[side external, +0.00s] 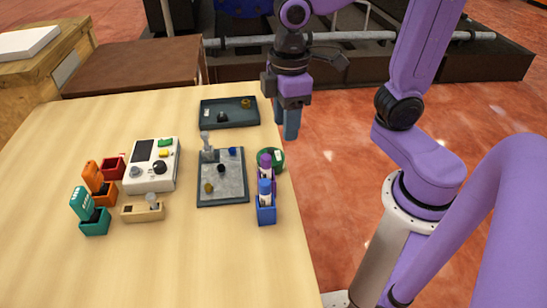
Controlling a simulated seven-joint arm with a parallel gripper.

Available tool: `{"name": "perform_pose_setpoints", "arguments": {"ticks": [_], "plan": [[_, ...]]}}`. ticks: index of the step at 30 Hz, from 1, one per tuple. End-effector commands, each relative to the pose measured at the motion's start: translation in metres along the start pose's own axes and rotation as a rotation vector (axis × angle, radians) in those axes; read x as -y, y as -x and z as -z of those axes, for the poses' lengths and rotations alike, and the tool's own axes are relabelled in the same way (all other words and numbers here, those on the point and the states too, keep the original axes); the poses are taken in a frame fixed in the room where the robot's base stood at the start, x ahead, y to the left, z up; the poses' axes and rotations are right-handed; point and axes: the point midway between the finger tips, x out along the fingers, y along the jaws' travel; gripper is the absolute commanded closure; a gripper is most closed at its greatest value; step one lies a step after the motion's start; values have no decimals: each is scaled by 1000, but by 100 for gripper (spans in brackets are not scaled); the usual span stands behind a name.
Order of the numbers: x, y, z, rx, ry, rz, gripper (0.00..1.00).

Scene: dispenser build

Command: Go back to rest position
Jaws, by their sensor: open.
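My gripper (288,122) hangs fingers-down over the right edge of the wooden table (150,265), at its far right corner. The fingers are grey-blue below a purple body, and I see nothing between them. The gripper is apart from everything on the table. The nearest thing to it in the picture is a dark tray (215,124) just to its left, with a few small parts in it.
A grey board (233,180) bears a post and small knobs. Beside it are a green round dish (277,158) and a blue holder (266,213) with capped tubes. A white control box (150,180), teal holder (95,225) and orange holder (104,198) stand left. The table's front is clear.

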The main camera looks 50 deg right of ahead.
Motion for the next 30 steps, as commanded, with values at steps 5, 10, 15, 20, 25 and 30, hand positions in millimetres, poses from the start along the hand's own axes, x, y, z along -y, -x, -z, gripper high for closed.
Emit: {"name": "perform_pose_setpoints", "arguments": {"ticks": [5,10,15,20,25,30], "plan": [[24,-12,-36,-3,49,2,56],[45,-24,-68,-7,91,4,56],[60,-32,-93,-10,123,6,56],[65,-36,-103,-12,136,7,56],[66,-36,-104,-12,138,7,56],[66,-36,-104,-12,138,7,56]]}}
